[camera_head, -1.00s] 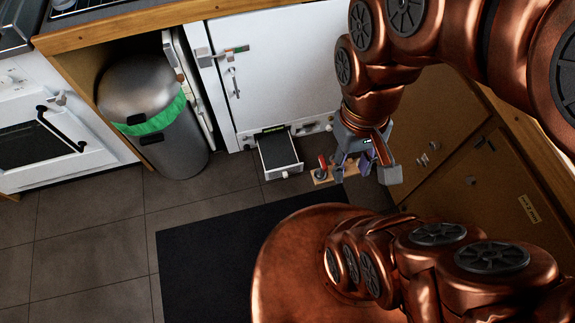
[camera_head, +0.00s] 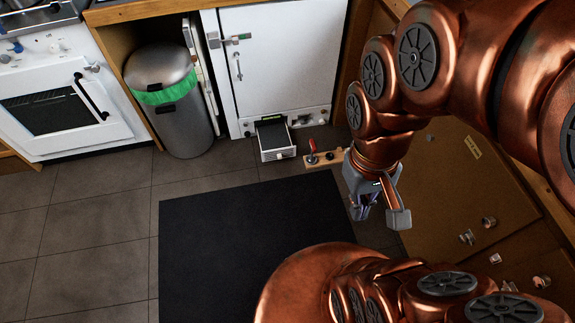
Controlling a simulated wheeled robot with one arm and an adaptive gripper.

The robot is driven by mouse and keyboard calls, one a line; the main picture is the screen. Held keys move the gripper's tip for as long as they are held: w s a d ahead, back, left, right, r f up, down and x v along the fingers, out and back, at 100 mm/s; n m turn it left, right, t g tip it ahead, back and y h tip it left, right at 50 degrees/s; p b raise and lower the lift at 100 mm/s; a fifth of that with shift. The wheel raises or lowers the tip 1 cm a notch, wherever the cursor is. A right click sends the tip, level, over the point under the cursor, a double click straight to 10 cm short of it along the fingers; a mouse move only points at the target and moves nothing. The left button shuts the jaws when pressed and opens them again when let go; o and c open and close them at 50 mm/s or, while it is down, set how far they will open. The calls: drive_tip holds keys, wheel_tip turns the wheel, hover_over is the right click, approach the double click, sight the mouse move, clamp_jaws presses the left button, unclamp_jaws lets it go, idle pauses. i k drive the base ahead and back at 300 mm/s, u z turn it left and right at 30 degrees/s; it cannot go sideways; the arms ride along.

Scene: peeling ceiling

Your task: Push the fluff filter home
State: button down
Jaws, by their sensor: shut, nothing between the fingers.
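The fluff filter (camera_head: 276,139) is a small drawer with a dark top and a pale front, low on the white appliance (camera_head: 287,66). It sticks out of the appliance's base towards the dark mat. My gripper (camera_head: 377,215) hangs to the right of the filter and nearer to me, over the mat's right edge. Its fingers are shut with nothing between them, and it is clear of the filter. My arm covers the area at the right.
A wooden board (camera_head: 322,161) with a red-handled lever stands on the floor just right of the filter. A steel bin (camera_head: 172,100) with a green liner is at the left. The black mat (camera_head: 225,245) is clear. A wooden panel (camera_head: 450,190) with fittings bounds the right.

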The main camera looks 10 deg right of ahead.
sight(274, 139)
drive_tip(key=u, duration=0.95)
drive_tip(key=i, duration=1.3)
drive_tip(key=z, duration=0.75)
